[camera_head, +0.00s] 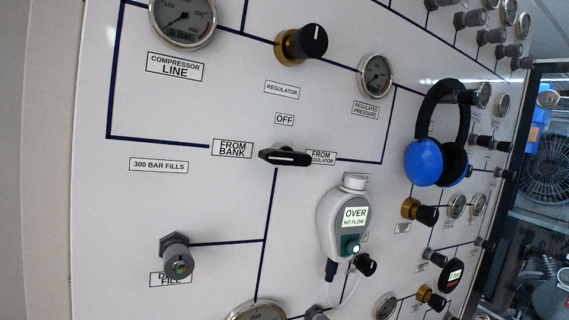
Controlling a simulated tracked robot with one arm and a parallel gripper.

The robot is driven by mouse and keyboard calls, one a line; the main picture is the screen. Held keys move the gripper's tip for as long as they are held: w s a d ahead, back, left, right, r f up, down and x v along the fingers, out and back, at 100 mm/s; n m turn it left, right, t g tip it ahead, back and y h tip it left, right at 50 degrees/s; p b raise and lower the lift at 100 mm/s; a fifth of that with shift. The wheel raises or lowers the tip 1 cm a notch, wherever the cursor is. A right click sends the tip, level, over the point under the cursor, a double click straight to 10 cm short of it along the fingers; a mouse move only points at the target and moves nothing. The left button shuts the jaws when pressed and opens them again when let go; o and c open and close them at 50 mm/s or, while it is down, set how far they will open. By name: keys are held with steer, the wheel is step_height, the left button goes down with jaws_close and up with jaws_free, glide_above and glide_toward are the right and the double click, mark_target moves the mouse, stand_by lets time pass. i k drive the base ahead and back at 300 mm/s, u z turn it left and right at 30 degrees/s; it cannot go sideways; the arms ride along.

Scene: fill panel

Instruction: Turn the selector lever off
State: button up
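The selector lever (285,156) is a black handle with a white line on the white fill panel (190,115). It lies about level, between the "FROM BANK" label (231,148) on its left and the "FROM REGULATOR" label (321,157) on its right, which it partly covers. The "OFF" label (285,119) is directly above the lever. From the lever's shape I cannot tell for certain which end is the pointer. My gripper is not in view.
A black regulator knob (302,43) sticks out above the lever. A grey handheld meter (343,220) reading "OVER NO FLOW" hangs below right. Blue ear defenders (424,162) hang at the right. A grey fitting (177,255) juts out lower left. The panel left of the lever is mostly flat.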

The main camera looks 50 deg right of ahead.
mark_target(286, 155)
steer(key=u, duration=0.6)
steer(key=k, duration=1.15)
steer(key=z, duration=0.65)
steer(key=i, duration=1)
steer(key=u, duration=0.05)
